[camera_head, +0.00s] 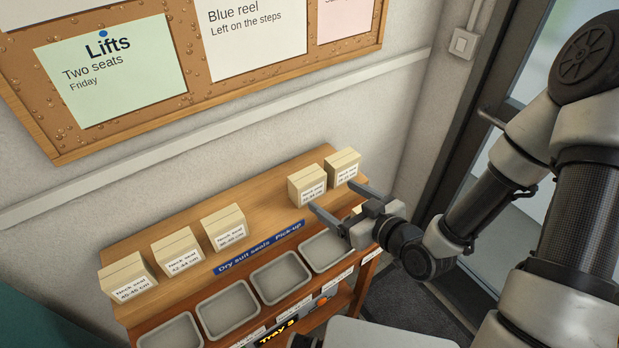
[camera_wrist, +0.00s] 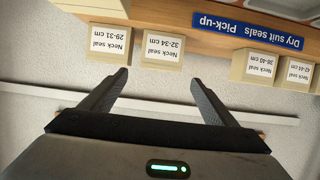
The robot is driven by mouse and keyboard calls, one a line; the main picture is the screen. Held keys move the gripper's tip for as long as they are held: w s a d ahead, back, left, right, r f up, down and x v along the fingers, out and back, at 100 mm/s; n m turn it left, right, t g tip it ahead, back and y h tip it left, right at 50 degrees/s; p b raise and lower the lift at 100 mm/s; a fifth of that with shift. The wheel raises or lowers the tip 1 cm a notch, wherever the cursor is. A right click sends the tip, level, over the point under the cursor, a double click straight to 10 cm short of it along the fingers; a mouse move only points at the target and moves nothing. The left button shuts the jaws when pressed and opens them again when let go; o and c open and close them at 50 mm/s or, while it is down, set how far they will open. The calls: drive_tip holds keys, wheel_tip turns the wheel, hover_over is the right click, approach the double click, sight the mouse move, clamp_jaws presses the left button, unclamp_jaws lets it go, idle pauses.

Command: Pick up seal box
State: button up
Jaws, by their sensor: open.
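Several pale cardboard seal boxes stand in a row on the wooden shelf top. The neck seal 32-34 cm box (camera_head: 306,184) is second from the right. It also shows, upside down, in the wrist view (camera_wrist: 163,50), ahead of and between my fingertips. The neck seal 29-31 cm box (camera_head: 343,167) is at the right end and sits beyond the left finger in the wrist view (camera_wrist: 108,43). My gripper (camera_head: 334,196) is open, with nothing between its fingers. In the wrist view its fingertips (camera_wrist: 160,77) appear short of the boxes.
Boxes for larger neck sizes (camera_head: 224,227) stand farther left. A blue "Dry suit seals Pick-up" strip (camera_head: 258,248) runs along the shelf front, with grey trays (camera_head: 280,278) below. The wall is close behind. A door (camera_head: 477,150) is at the right.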

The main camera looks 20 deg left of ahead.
sight(313, 184)
drive_tip(key=b+x, duration=0.2)
drive_tip(key=b, duration=0.4)
drive_tip(key=b+x, duration=0.3)
drive_tip(key=b, duration=0.3)
drive_tip(key=shift+s+d+f, duration=0.1)
drive_tip(key=shift+s+f, duration=0.05)
drive_tip(key=shift+f, duration=0.25)
drive_tip(key=x, duration=0.2)
drive_tip(key=b+x, duration=0.1)
drive_tip(key=x, duration=0.4)
drive_tip(key=shift+r+b, duration=0.25)
drive_tip(key=shift+b, duration=0.15)
drive_tip(key=b+x, duration=0.1)
drive_tip(key=x, duration=0.4)
drive_tip(key=shift+c, duration=0.4)
drive_tip(key=c, duration=0.8)
